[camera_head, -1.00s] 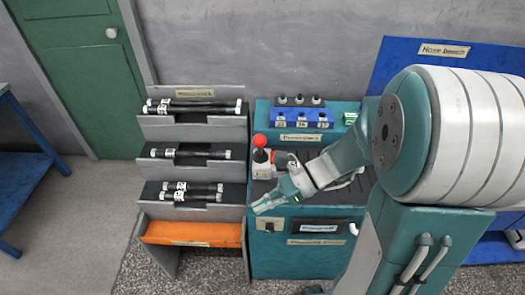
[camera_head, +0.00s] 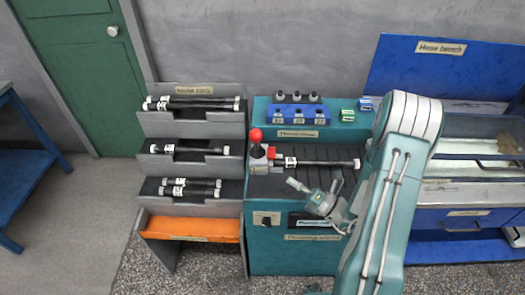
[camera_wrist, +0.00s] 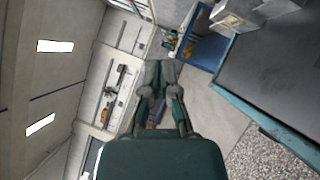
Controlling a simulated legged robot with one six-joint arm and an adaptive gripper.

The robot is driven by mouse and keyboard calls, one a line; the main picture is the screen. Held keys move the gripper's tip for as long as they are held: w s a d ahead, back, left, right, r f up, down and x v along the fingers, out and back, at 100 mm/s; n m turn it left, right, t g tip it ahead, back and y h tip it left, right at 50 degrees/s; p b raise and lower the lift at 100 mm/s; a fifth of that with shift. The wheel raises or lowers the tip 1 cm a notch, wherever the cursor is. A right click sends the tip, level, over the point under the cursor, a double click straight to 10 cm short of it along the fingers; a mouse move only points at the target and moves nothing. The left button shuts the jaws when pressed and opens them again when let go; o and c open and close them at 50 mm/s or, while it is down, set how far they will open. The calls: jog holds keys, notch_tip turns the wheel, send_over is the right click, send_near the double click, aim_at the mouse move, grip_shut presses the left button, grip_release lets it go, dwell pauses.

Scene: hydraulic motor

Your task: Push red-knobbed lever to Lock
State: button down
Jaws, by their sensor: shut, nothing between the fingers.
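The red-knobbed lever (camera_head: 255,136) stands at the left end of the teal console (camera_head: 256,240) in the head view, its red ball on top of a stalk. It looks close to upright; any Lock marking is too small to read. A black hose with white ends (camera_head: 325,163) lies just to its right. My gripper (camera_head: 293,184) is in front of the hose, to the right of and nearer than the lever, and apart from it. In the wrist view, its fingers (camera_wrist: 161,68) are together with nothing held. The lever is not clear in the wrist view.
A grey hose rack (camera_head: 190,128) with several hoses and an orange bottom tray (camera_head: 190,229) stands to the left. A blue block with several black knobs (camera_head: 298,115) is behind the hose. A blue hose bench (camera_head: 470,215) is at right.

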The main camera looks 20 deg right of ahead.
aim_at(256, 141)
jog(key=shift+w+a, duration=0.1)
dwell(0.3)
jog(key=w+d+r+x, duration=0.1)
jog(key=d+x, duration=0.1)
jog(key=x, duration=1)
jog(key=shift+w, duration=0.5)
